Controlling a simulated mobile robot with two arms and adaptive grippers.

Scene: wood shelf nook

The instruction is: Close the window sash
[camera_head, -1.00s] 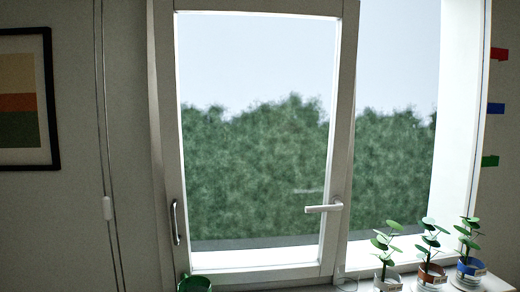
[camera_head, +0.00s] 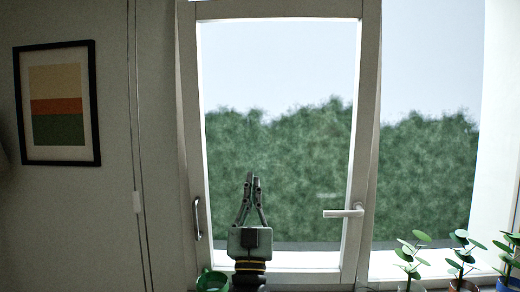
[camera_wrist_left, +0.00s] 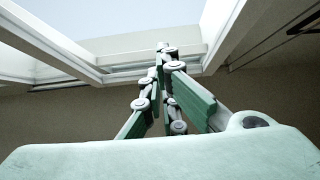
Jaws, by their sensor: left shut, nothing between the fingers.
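The window sash (camera_head: 367,120) is a white frame with glass, swung open, with a gap to the outside on its right. Its lever handle (camera_head: 345,212) points left on the sash's right stile. A curved metal pull handle (camera_head: 197,219) is at the lower left. My left gripper (camera_head: 253,176) is in front of the lower part of the glass, fingers up and shut, with nothing between them. I cannot tell if it touches the sash. In the left wrist view the gripper's fingers (camera_wrist_left: 162,50) are together, below the white window frame (camera_wrist_left: 60,50). My right gripper is not in view.
Several potted plants (camera_head: 462,262) stand along the sill at the lower right. A green mug or pot (camera_head: 212,281) is at the lower left, close to my left wrist. A framed picture (camera_head: 57,103) and a cord (camera_head: 136,200) hang on the left wall.

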